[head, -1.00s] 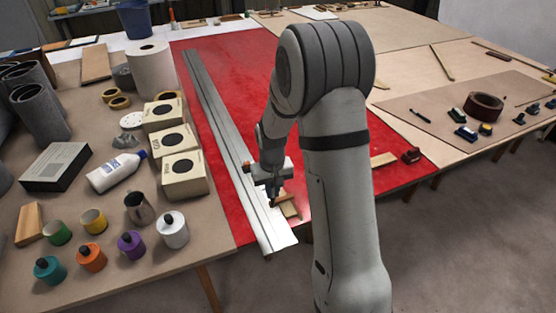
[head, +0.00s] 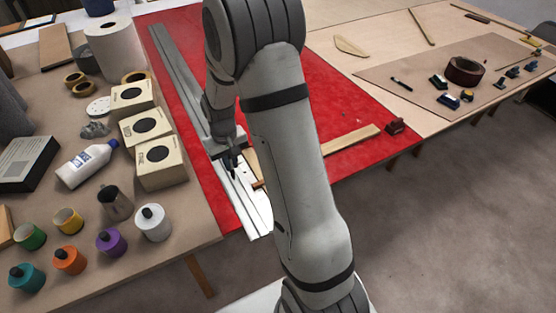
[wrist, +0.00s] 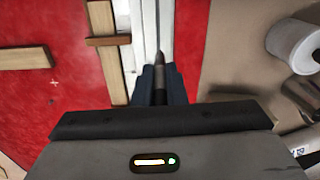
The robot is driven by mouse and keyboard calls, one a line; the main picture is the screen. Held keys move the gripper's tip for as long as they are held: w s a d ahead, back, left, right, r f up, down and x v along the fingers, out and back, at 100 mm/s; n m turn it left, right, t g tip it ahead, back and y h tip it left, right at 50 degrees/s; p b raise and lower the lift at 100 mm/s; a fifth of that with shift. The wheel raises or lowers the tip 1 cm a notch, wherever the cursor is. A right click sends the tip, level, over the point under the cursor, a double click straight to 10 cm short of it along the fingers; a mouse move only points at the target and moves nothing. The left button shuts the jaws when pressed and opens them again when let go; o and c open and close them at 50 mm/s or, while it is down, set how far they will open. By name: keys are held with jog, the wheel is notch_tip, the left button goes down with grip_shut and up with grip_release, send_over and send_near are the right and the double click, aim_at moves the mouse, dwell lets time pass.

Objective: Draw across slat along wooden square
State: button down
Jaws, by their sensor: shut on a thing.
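My gripper (wrist: 158,80) is shut on a dark pen-like marker (wrist: 159,66), whose narrow tip points away from the jaws. In the head view my gripper (head: 231,166) is low over the near part of the slat (head: 183,75), a long pale grooved strip. In the wrist view the tip lies over the slat (wrist: 140,25), near its right side; I cannot tell whether it touches. The wooden square (wrist: 104,42) lies left of the tip, its short crosspiece reaching the slat's left side. In the head view my arm hides most of the square.
A wooden strip (head: 352,139) lies on the red sheet (head: 328,95), right of my arm. Boxes (head: 161,163), a white bottle (head: 87,163), a metal jug (head: 115,203) and several paint pots crowd the table left of the slat. A tape roll (head: 465,71) lies far right.

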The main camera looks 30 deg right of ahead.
jog(key=s+d+f+n+t+b, duration=0.15)
jog(key=d+n+b, duration=0.25)
jog(key=d+n, duration=0.45)
jog(key=s+d+f+n+t+b, duration=0.1)
jog(key=d+f+n+t+b, duration=0.3)
jog(key=n, duration=0.7)
jog(key=shift+s+d+f+g+b, duration=0.1)
jog(key=shift+d+f+g+b, duration=0.1)
jog(key=shift+f+g, duration=0.3)
jog(key=shift+d+f+g+b, duration=0.1)
jog(key=shift+f+g+b, duration=0.1)
jog(key=shift+f, duration=0.55)
jog(key=shift+s+d+f+g+b, duration=0.1)
jog(key=shift+d+f+g+b, duration=0.1)
jog(key=shift+f+g, duration=0.3)
jog(key=shift+f, duration=0.1)
jog(key=shift+d+b, duration=0.1)
jog(key=shift+b, duration=0.55)
jog(key=shift+f+b, duration=0.3)
jog(key=shift+b, duration=0.3)
dwell(0.6)
jog(key=shift+a+b, duration=0.2)
jog(key=shift+b, duration=0.9)
dwell(1.2)
